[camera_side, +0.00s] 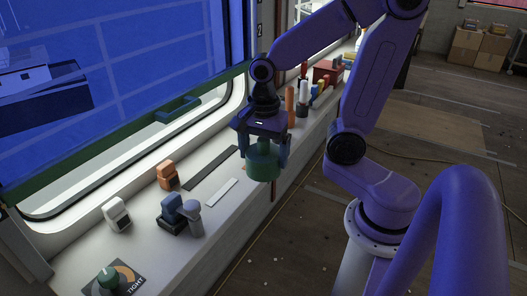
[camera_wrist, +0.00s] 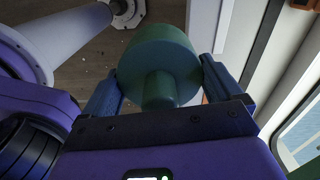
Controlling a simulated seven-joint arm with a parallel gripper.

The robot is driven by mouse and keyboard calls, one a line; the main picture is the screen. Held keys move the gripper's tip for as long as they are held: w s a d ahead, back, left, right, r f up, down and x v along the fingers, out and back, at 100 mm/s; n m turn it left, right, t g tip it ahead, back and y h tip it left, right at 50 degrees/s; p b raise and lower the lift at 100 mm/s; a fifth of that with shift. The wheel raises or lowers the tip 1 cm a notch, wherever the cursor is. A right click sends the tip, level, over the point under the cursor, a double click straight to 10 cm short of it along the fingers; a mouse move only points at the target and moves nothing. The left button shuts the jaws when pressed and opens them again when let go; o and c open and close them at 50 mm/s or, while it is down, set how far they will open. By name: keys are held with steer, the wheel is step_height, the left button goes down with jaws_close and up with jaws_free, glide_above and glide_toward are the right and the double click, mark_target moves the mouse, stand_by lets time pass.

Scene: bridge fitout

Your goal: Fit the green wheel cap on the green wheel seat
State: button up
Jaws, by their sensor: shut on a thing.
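The green wheel cap (camera_side: 263,163) is a thick green disc held in my gripper (camera_side: 264,152), above the white ledge near its front edge. In the wrist view the cap (camera_wrist: 160,60) sits between the two blue fingers of my gripper (camera_wrist: 162,82), with a narrower round stub facing the camera. A green knob-like piece (camera_side: 107,276) stands on a dark plate (camera_side: 130,283) marked TIGHT at the near left end of the ledge. It may be the green wheel seat; I cannot tell for certain. The cap is well apart from it.
On the white ledge (camera_side: 82,252) stand an orange block (camera_side: 166,174), a white block (camera_side: 117,213) and a blue block (camera_side: 171,208) with a grey piece (camera_side: 190,217). Flat dark (camera_side: 210,168) and white (camera_side: 222,192) strips lie there. Upright cylinders and a red box (camera_side: 326,71) are farther back.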

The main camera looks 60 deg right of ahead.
steer(key=w+a+r+n, duration=0.1)
steer(key=w+a+r, duration=0.1)
steer(key=w+a, duration=0.55)
steer(key=n, duration=0.3)
glide_above(107, 274)
step_height(107, 274, down, 4)
steer(key=shift+f, duration=2.4)
steer(key=shift+f, duration=0.15)
steer(key=shift+f, duration=1.45)
steer(key=shift+f, duration=0.2)
